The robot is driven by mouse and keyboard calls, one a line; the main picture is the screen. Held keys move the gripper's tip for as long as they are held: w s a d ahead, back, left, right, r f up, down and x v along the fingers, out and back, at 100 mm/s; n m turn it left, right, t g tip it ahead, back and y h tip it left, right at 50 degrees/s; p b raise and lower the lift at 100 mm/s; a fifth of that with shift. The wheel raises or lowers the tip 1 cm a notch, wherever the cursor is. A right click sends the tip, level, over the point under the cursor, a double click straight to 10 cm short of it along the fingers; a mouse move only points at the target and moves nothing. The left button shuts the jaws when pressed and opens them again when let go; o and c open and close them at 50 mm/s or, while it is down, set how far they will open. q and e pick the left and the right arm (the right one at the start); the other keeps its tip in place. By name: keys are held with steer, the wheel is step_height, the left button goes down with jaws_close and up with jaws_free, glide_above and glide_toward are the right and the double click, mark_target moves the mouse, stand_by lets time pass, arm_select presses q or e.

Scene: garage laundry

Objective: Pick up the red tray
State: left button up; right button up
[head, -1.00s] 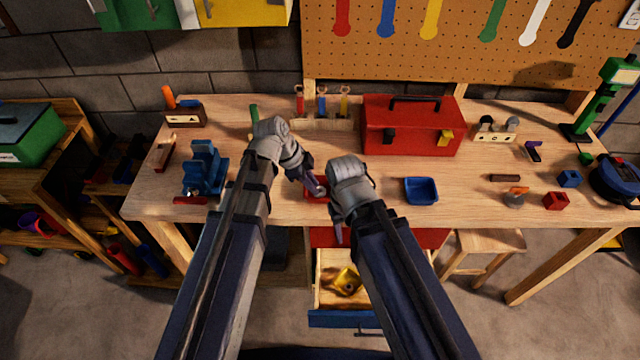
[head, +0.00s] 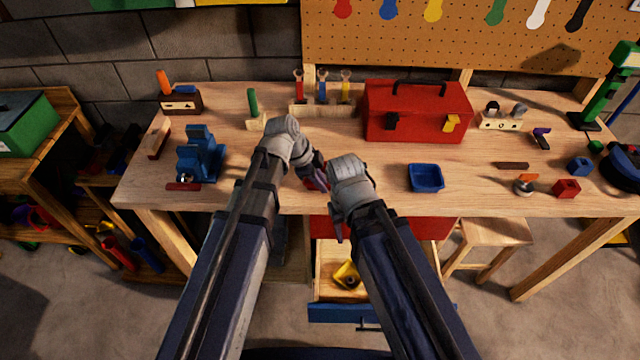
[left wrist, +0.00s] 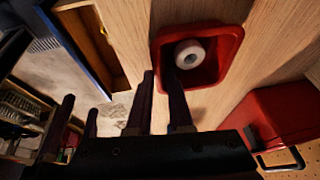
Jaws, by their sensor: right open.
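The red tray (left wrist: 223,86) fills the upper middle of the left wrist view and holds a white ring-shaped roll (left wrist: 188,54). In the head view only a small part of the tray (head: 318,184) shows between my two wrists. My left gripper (left wrist: 160,72) is at the tray's near wall, one finger outside the rim and one over the inside. A narrow gap shows between these fingers; whether they press on the wall is unclear. My right gripper (head: 338,230) is open, low beside the tray near the bench's front edge, its fingertips mostly hidden by its wrist.
A blue tray (head: 426,178) lies to the right, and a red toolbox (head: 417,112) stands behind. A blue vise (head: 200,158) is at the left. An open drawer (head: 325,290) juts out below the front edge. Bare wood lies left of the blue tray.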

arm_select(q)
steer(key=shift+b+x, duration=0.3)
steer(key=shift+x, duration=0.5)
steer(key=shift+r, duration=0.1)
jaws_close()
stand_by(0.7)
